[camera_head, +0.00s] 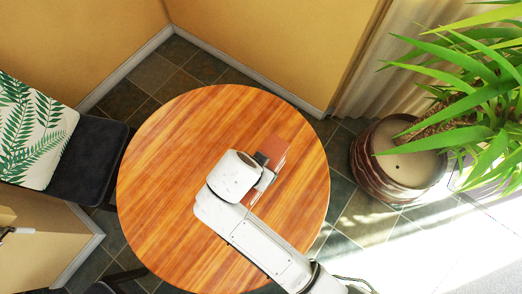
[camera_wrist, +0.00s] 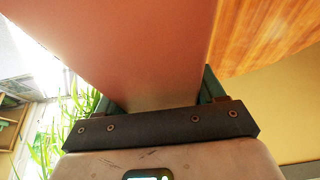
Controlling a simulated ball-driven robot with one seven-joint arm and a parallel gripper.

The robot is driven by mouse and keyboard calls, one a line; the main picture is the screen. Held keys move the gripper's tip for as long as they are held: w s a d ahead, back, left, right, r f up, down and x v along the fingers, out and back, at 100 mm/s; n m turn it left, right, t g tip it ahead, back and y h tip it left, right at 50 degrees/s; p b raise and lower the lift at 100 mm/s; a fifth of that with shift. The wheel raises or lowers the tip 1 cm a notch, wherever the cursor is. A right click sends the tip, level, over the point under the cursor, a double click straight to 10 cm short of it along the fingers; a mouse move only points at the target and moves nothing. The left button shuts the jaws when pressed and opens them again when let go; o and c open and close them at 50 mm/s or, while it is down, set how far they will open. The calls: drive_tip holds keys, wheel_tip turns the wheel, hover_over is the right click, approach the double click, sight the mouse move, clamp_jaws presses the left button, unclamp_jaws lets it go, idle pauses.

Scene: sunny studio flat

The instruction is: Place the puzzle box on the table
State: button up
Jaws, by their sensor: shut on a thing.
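The puzzle box, a plain reddish-brown block (camera_head: 275,149), is over the right half of the round wooden table (camera_head: 165,145) in the head view. My gripper (camera_head: 264,172) is shut on it, and my arm covers part of it. In the wrist view the box (camera_wrist: 130,45) fills the upper middle, between the two fingers of my gripper (camera_wrist: 155,98). The wood of the table (camera_wrist: 270,30) shows at the upper right there. I cannot tell whether the box touches the tabletop.
The rest of the tabletop is bare. A dark chair (camera_head: 90,153) with a leaf-patterned cushion (camera_head: 32,130) stands at the left. A large potted plant (camera_head: 400,158) stands at the right, its leaves reaching outward. Yellow walls (camera_head: 265,40) meet behind the table.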

drive_tip(key=shift+f+p, duration=0.3)
drive_tip(key=shift+f, duration=1.25)
drive_tip(key=o, duration=1.5)
drive_tip(key=shift+f, duration=0.1)
drive_tip(key=shift+o, duration=0.2)
drive_tip(key=b+v, duration=0.1)
drive_tip(key=v, duration=1.1)
drive_tip(key=shift+d, duration=0.1)
